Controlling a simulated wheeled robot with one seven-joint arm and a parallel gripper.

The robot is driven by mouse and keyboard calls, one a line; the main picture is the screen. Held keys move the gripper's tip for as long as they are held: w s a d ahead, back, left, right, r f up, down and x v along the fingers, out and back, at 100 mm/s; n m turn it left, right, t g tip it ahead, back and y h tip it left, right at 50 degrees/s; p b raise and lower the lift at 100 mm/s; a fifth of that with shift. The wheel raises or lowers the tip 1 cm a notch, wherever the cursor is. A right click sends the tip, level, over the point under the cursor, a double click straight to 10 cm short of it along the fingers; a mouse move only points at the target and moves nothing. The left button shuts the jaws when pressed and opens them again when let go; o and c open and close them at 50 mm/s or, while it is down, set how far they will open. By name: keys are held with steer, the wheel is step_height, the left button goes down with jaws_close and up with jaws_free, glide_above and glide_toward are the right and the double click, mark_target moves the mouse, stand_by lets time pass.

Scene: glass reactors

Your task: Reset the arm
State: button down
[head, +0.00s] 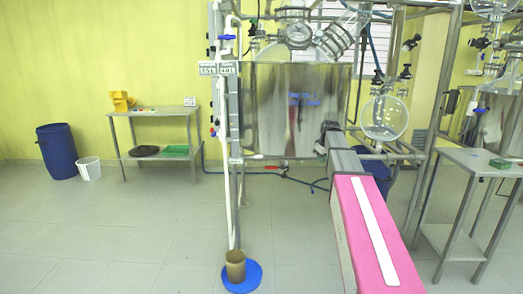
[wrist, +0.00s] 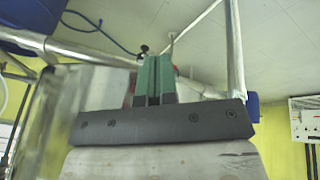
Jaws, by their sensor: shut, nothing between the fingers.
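My arm, with a pink link carrying a white strip, reaches forward from the lower right of the head view towards the steel reactor vessel (head: 295,105). Its far end shows in front of the vessel's lower right side, and the fingers cannot be made out there. In the wrist view my gripper (wrist: 153,62) has two green fingers close together, shut and empty. The vessel's shiny wall (wrist: 90,90) shows blurred to the left of the fingers.
A glass flask (head: 384,118) hangs right of the vessel. A metal side table (head: 480,163) stands at right. A brown container (head: 235,265) stands on a blue disc (head: 241,279) on the floor. A blue barrel (head: 57,152) stands at far left. The left floor is largely clear.

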steer(key=s+a+f+m+g, duration=0.1)
steer(key=s+a+f+m, duration=0.1)
steer(key=s+f, duration=0.7)
steer(key=s+a+f+m+g, duration=0.2)
steer(key=s+a+f+m, duration=0.1)
steer(key=s+f, duration=0.7)
steer(key=s+a+f+m+g, duration=0.1)
steer(key=s+a+f, duration=0.3)
steer(key=s+f, duration=0.5)
steer(key=s+m, duration=0.1)
steer(key=s, duration=0.5)
steer(key=shift+a+f+m+h, duration=0.2)
steer(key=shift+a+m+h, duration=0.1)
steer(key=shift+a, duration=0.1)
